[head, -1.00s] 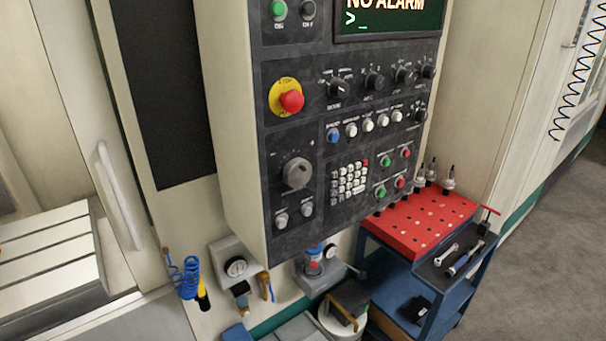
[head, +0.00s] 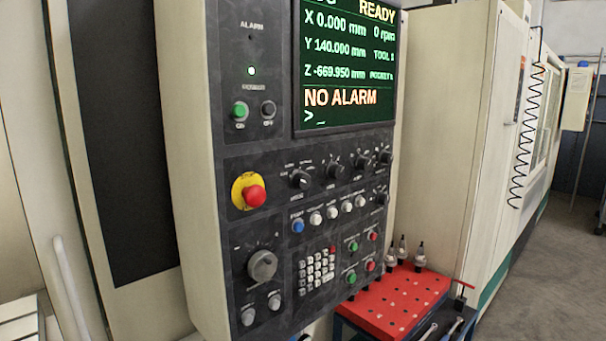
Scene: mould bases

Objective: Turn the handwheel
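The handwheel (head: 262,266) is a round grey knob on the lower left of the dark control panel (head: 225,160). It has marks around it and two smaller grey knobs below it. Nothing covers it. Neither of my grippers shows in the head view, so nothing is seen touching the wheel.
A red emergency stop button (head: 254,196) on a yellow ring sits above the handwheel. The screen (head: 345,65) reads "NO ALARM". A red-topped cart (head: 388,305) with tool holders (head: 402,249) stands at the lower right. Grey floor (head: 535,290) lies open on the right.

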